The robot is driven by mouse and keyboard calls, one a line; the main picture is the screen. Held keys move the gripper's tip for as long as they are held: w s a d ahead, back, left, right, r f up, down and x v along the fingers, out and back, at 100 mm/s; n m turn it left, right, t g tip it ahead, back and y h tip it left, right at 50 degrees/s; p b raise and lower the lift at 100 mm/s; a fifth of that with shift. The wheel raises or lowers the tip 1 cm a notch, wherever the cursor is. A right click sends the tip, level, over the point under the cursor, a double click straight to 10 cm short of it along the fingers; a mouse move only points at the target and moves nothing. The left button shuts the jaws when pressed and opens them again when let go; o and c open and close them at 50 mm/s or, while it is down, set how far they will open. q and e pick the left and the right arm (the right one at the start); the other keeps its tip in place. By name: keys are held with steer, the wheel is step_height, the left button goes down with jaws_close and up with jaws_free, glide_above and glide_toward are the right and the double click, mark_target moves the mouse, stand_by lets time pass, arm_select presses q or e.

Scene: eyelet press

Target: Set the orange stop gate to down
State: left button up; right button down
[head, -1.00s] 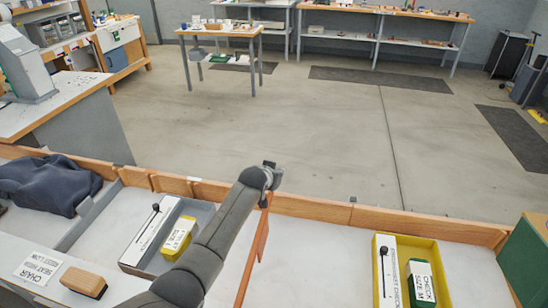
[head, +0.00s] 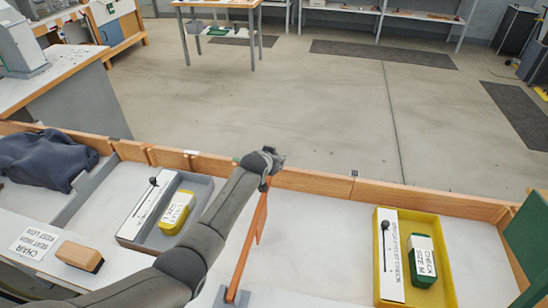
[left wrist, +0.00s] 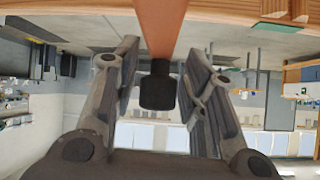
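The orange stop gate (head: 251,245) is a long flat bar standing up at a tilt from a small grey base (head: 232,297) on the bench. Its upper end reaches my left gripper (head: 270,160). In the left wrist view the orange bar (left wrist: 160,25) comes in from the top and ends in a dark knob (left wrist: 158,86). The fingers of my left gripper (left wrist: 160,88) stand apart on either side of the knob, with visible gaps, so it is open. My right gripper is not in view.
A grey tray with a yellow box (head: 177,212) stands left of my arm. A yellow tray (head: 440,290) with a green box (head: 422,262) stands at right. A wooden brush-like block (head: 79,257) lies at left. A wooden rail (head: 330,185) edges the bench.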

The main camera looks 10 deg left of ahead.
arm_select(q)
steer(key=shift+r, duration=0.25)
steer(key=shift+v, duration=5.9)
steer(key=shift+d, duration=0.1)
